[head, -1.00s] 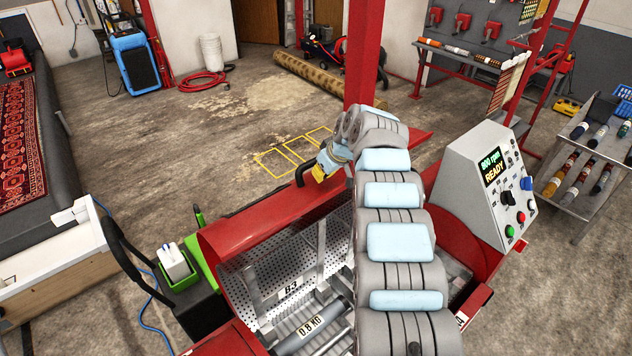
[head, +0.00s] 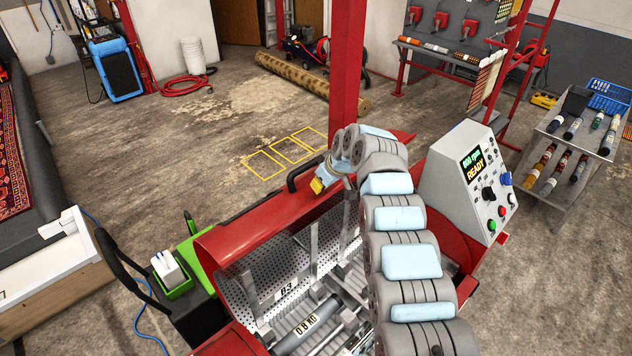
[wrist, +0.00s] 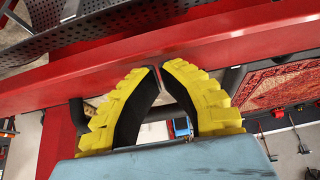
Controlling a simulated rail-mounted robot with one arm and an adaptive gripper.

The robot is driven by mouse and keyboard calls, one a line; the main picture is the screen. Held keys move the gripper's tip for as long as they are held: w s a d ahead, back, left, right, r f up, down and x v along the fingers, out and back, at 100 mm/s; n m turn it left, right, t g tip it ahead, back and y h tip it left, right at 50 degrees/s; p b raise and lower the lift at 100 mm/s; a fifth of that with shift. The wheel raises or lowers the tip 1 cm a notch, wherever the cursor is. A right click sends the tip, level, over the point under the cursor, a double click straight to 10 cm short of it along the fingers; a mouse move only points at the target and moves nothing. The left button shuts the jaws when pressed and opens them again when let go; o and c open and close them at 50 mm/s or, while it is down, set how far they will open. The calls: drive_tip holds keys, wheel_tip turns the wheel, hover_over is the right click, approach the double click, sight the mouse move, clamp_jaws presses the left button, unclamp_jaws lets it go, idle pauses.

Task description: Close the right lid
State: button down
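The red machine's long curved lid (head: 262,217) stands raised along its far side in the head view, with the perforated metal interior (head: 265,283) exposed. A black bar handle (head: 294,178) is fixed to the lid. My gripper (head: 317,186), with yellow fingers, is at the handle's right end, close to the lid. In the wrist view my gripper (wrist: 157,67) has its fingertips together in an arch before the red lid edge (wrist: 230,30). Dark handle parts (wrist: 76,116) show on both sides of the fingers. I cannot tell whether the fingers touch the handle.
A control panel (head: 470,180) reading READY stands right of the machine. A red post (head: 346,70) rises just behind it. A green-and-black unit (head: 185,290) stands close on the left. Beyond the lid, the floor with yellow outlines (head: 285,153) is clear.

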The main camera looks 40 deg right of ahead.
drive_tip(key=shift+s+a, duration=0.1)
drive_tip(key=shift+s, duration=0.05)
drive_tip(key=shift+s+f, duration=0.1)
drive_tip(key=shift+s, duration=0.05)
idle(0.5)
